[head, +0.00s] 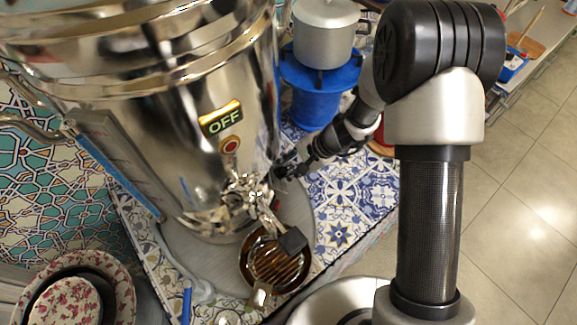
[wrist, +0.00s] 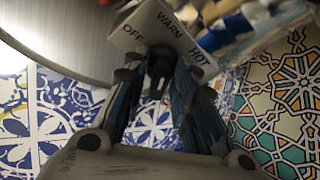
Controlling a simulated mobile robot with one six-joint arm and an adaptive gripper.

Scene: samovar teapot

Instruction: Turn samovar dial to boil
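The samovar (head: 190,100) is a large shiny metal urn on the left in the head view. It bears a lit OFF sign (head: 221,119) above a red light, with a tap below. In the wrist view its dial plate (wrist: 185,42) reads OFF, WARM and HOT; no boil label is visible. A black dial knob (wrist: 159,68) sticks out below the plate. My gripper (wrist: 157,78) has its fingers apart, one on each side of the knob; contact is not clear. In the head view my gripper (head: 285,172) is beside the samovar's lower right side, and the dial is hidden.
A brown drip bowl (head: 272,265) sits under the tap. A blue stand (head: 318,92) with a grey pot (head: 323,35) is behind my gripper. Floral plates (head: 122,277) stand at the lower left. Patterned tiles cover the counter (head: 340,234); floor lies to the right.

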